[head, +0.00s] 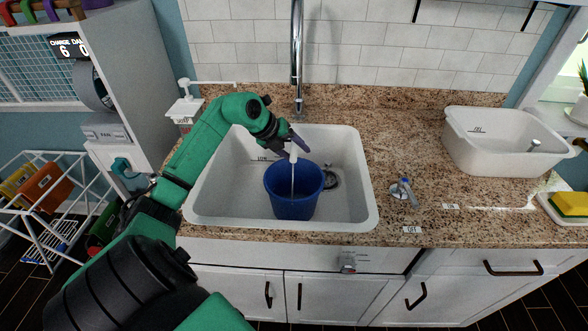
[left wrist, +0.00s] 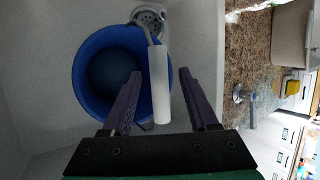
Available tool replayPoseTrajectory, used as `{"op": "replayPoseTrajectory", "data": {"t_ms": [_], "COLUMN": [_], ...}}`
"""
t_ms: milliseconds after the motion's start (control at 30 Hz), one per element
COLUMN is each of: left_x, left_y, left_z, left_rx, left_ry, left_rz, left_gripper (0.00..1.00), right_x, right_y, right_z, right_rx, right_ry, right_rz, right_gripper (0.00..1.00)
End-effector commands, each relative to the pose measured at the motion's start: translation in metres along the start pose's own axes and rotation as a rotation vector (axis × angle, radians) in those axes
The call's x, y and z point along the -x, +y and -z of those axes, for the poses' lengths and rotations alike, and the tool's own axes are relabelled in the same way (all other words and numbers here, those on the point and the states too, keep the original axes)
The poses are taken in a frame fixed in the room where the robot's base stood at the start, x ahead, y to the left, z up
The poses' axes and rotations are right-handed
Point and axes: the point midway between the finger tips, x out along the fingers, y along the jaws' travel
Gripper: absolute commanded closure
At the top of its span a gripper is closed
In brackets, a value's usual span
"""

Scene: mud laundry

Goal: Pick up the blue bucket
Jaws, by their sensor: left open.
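The blue bucket (head: 292,200) stands upright in the white sink, right below the faucet. Its thin wire handle is raised and carries a white grip (head: 293,153). My left gripper (head: 297,142) is above the bucket, at the height of the white grip. In the left wrist view I look down into the bucket (left wrist: 92,85). The gripper is open. My right gripper is not in view.
The tall faucet (head: 297,60) rises just behind my gripper. A soap dispenser (head: 186,103) stands at left. A white tub (head: 500,143) sits on the granite counter at right. A small tap lever (head: 404,190) is nearer.

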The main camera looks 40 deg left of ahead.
Motion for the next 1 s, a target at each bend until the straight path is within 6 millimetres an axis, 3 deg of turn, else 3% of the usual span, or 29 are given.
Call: {"op": "replayPoseTrajectory", "data": {"t_ms": [133, 167, 300, 333, 1000], "left_x": [-0.0007, -0.0007, -0.0005, -0.0004, -0.0002], "left_y": [0.0006, 0.0006, 0.0006, 0.0006, 0.0006], "left_z": [0.0, 0.0, 0.0, 0.0, 0.0002], "left_rx": [0.0, 0.0, 0.0, 0.0, 0.001], "left_ry": [-0.001, -0.001, 0.0, 0.0, 0.001], "left_rz": [0.0, 0.0, 0.0, 0.0, 0.0], "left_gripper": [0.4, 0.44, 0.98, 1.0, 1.0], "right_x": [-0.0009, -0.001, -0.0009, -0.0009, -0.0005], "right_y": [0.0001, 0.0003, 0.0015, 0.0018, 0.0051], "right_z": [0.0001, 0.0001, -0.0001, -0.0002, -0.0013], "right_rx": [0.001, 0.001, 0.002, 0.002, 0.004], "right_ry": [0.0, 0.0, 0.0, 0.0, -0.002], "right_rz": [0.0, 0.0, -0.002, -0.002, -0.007], "right_gripper": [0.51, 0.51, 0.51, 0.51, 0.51]}}
